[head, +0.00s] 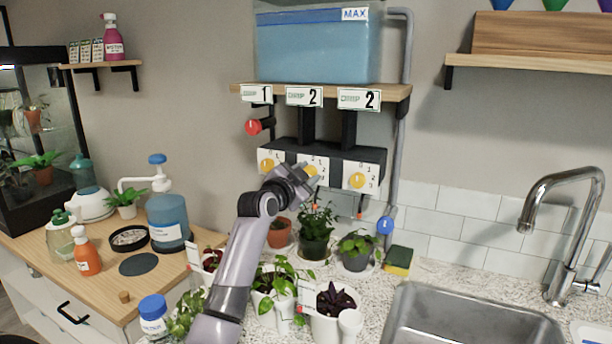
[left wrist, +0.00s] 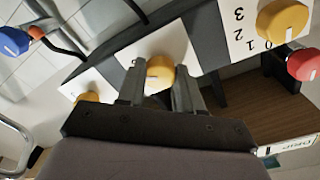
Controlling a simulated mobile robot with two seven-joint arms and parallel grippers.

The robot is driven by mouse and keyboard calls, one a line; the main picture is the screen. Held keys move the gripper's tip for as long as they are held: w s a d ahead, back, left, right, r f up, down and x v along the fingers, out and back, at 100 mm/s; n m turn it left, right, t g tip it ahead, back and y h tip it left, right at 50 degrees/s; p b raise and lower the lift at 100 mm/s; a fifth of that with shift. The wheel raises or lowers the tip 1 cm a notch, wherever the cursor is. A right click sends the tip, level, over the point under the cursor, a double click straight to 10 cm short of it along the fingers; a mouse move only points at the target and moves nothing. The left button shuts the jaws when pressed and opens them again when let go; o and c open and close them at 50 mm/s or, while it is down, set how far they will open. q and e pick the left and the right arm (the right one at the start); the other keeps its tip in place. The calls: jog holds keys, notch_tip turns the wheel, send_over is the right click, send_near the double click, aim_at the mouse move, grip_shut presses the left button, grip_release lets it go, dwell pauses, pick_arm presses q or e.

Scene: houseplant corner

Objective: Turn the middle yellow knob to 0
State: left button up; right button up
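The middle yellow knob (head: 310,170) is on the middle white dial plate (head: 322,162), under the shelf. My left gripper (head: 304,180) is at this knob and partly hides it. In the left wrist view the middle knob (left wrist: 160,72) sits between the two fingers of the left gripper (left wrist: 160,80), which look closed on its sides. A pale mark shows on the knob; the numerals beside it are hidden or too small to read. The left yellow knob (head: 267,165) and right yellow knob (head: 357,180) are free on either side. My right gripper is not in view.
A blue water tank (head: 318,48) stands on the shelf above, with labels 1, 2 and 2 on its edge. A red knob (head: 253,127) is left of the dials and a blue one (head: 385,225) is lower right. Potted plants (head: 315,235) stand below, near my arm.

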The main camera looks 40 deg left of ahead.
pick_arm(q)
jog(key=c, duration=0.3)
jog(key=n+y, duration=0.1)
jog(key=n, duration=2.3)
jog(key=shift+d+f+n, duration=0.1)
jog(key=shift+n, duration=0.2)
dwell(0.3)
